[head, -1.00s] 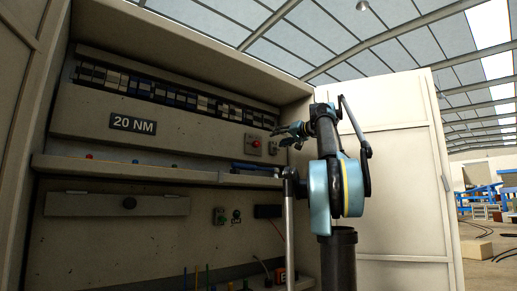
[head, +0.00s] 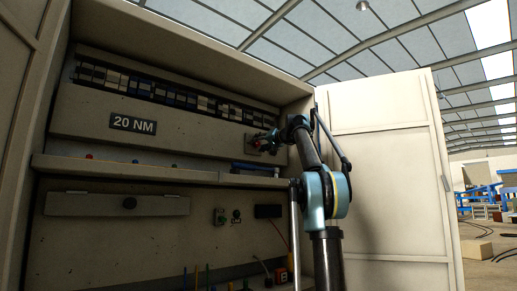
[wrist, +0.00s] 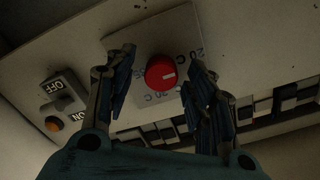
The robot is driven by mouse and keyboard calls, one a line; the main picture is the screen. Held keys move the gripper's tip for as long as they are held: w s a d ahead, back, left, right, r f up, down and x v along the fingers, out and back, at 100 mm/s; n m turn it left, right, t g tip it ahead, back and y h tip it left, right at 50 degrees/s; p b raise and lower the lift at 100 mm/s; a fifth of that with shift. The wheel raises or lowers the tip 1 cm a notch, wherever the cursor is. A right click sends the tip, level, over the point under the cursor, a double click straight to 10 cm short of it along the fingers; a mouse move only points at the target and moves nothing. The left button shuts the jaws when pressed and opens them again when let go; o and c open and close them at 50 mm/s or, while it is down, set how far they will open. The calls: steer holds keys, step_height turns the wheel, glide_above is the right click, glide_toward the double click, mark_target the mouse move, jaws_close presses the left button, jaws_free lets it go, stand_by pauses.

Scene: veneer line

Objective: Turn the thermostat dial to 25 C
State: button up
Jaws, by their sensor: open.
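The thermostat dial is a round red knob (wrist: 161,72) on a pale square plate (wrist: 150,38) in the wrist view. It has a light pointer line, with "20 C" and other partly hidden C marks around it. My gripper (wrist: 160,85) is open, its two dark fingers either side of the knob and apart from it in the picture. Whether the fingertips reach the knob's depth cannot be told. In the head view my gripper (head: 262,144) is at the dial plate on the cabinet's back panel and hides most of the dial.
A row of breakers (head: 170,95) runs above the panel. A shelf ledge (head: 130,170) lies below. The open cabinet door (head: 380,170) stands right of my arm.

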steer(key=shift+w+a, duration=0.25)
steer(key=shift+w, duration=0.05)
steer(key=c, duration=1.1)
steer(key=shift+o, duration=0.2)
steer(key=shift+m, duration=0.3)
steer(key=m, duration=1.1)
